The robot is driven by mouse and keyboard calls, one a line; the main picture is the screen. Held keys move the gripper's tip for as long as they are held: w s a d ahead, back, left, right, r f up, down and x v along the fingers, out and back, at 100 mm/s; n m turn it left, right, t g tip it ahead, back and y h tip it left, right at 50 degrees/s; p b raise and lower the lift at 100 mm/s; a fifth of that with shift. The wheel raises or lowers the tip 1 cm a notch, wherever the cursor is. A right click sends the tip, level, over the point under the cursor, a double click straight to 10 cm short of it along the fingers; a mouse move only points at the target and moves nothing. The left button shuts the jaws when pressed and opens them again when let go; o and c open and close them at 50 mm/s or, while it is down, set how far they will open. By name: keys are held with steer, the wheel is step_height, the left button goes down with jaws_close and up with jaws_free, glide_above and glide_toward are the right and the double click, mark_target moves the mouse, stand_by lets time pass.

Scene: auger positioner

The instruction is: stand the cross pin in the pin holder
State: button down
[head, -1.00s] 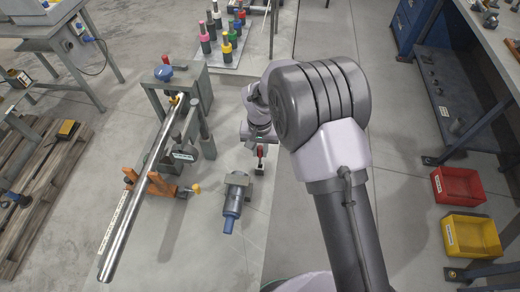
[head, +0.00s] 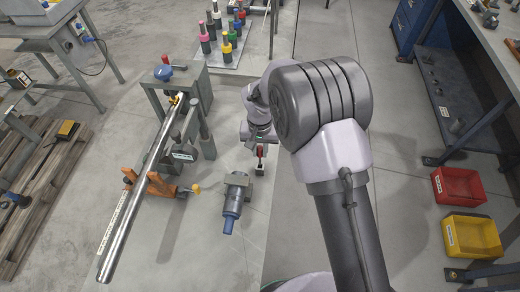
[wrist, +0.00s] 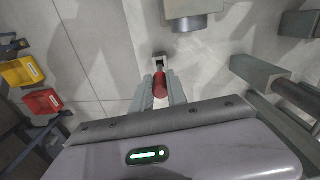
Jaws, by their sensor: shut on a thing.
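My gripper (wrist: 160,88) is shut on the red cross pin (wrist: 160,84), with one finger on each side of its red grip. In the head view, the pin (head: 261,150) shows as a small red upright piece under my gripper (head: 260,143).
A grey cylinder unit with a blue end (head: 232,205) lies to the left of the pin. A long metal tube (head: 140,205) rests on an orange support (head: 155,187) farther left. A rack of coloured tools (head: 222,55) stands behind. Red (head: 459,186) and yellow (head: 472,236) bins are at right.

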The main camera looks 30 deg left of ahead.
mark_target(260, 157)
steer(key=shift+f+b, duration=1.1)
steer(key=shift+f, duration=0.2)
